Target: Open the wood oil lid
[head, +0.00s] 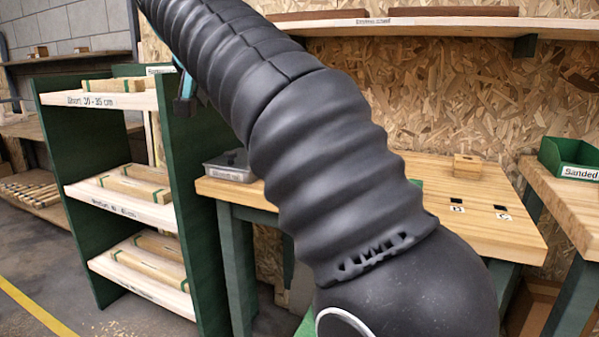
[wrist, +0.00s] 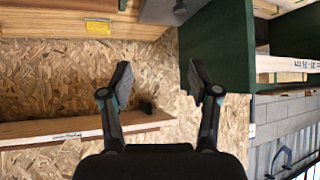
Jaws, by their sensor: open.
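No thing that I can make out as the wood oil lid shows in either view. A grey metal container (head: 230,165) with a small label, too small to read surely, stands at the left end of the wooden workbench (head: 520,235). My gripper (wrist: 158,78) is open in the wrist view, its two dark fingers spread with nothing between them. In the head view only a bit of it shows beside my black arm, in front of the green shelf rack. My arm hides the middle of the bench.
A green-sided rack (head: 190,160) with wood pieces on several shelves stands left of the bench. A wall shelf (head: 450,26) runs above. A small wooden block (head: 467,167) lies on the bench. A green bin (head: 570,160) labelled "Sanded" stands at the right.

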